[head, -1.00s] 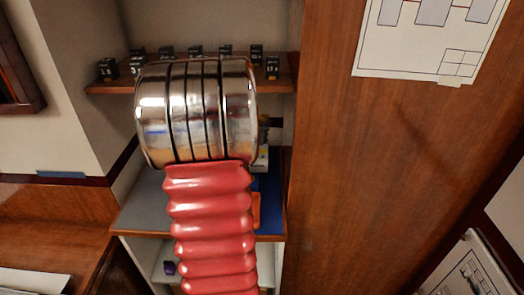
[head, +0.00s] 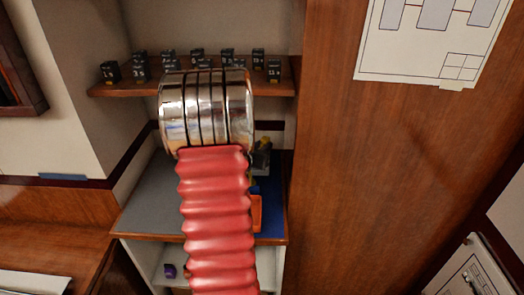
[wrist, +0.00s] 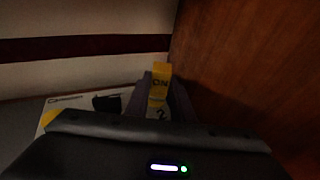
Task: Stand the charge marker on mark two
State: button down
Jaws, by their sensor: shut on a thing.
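Mark two cannot be made out for certain in either view. In the head view my arm hides most of the gripper area over the lower shelf (head: 158,205), and I cannot tell whether the marker touches anything.
A pale card or box (wrist: 60,108) with a yellow stripe lies left of the fingers. A wooden panel (wrist: 240,60) rises close on the right. An upper shelf (head: 115,90) carries several small dark labelled blocks. An orange item (head: 256,212) is on the lower shelf's blue part.

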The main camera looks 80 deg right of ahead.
jog(key=shift+f, duration=0.45)
jog(key=c, duration=1.5)
grip_release()
jog(key=shift+f, duration=0.1)
jog(key=shift+c, duration=0.2)
jog(key=shift+w+a+r, duration=0.15)
jog(key=shift+a+r, duration=0.15)
jog(key=shift+a, duration=0.25)
jog(key=v, duration=1.1)
jog(key=shift+d, duration=0.1)
